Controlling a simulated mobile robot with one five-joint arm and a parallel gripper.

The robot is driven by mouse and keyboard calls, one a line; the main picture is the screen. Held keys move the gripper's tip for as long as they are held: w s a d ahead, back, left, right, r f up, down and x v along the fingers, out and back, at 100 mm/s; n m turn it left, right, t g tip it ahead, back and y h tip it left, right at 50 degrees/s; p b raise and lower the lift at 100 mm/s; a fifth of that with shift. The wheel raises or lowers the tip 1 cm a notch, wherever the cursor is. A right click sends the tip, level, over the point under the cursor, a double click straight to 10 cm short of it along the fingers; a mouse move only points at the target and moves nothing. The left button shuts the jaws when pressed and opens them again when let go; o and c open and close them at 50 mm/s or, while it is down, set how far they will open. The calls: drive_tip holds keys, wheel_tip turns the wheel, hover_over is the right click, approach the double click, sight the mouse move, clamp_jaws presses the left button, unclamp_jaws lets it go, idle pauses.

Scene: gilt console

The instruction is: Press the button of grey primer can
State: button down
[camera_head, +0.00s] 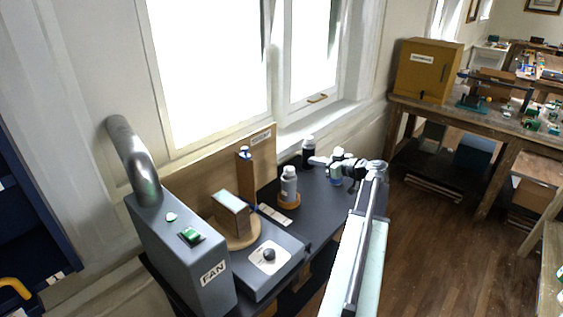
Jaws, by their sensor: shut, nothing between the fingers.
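A grey can with a pale top (289,185), probably the grey primer can, stands upright on a round wooden disc (290,204) on the dark bench top. Its button is too small to make out. My gripper (315,160) is shut and empty. It points left, to the right of and above the grey can in the picture, and appears apart from it. My arm rises from the bottom of the picture on the right side of the bench.
A black can with a white cap (308,153) stands behind, close to my gripper. A grey fan box (185,255) with a metal duct, a grey unit with a black knob (268,255) and a wooden backboard (190,170) lie left. A wooden workbench (480,118) stands right.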

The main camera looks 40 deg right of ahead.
drive_tip(key=shift+w+a+r, duration=0.1)
drive_tip(key=shift+w, duration=0.1)
drive_tip(key=b, duration=0.3)
hover_over(293, 169)
wheel_tip(293, 169, down, 3)
drive_tip(key=shift+a+f, duration=0.1)
drive_tip(key=shift+s+f+b, duration=0.2)
drive_tip(key=shift+f+b, duration=0.85)
drive_tip(key=shift+b, duration=0.05)
drive_tip(key=shift+f+b, duration=0.65)
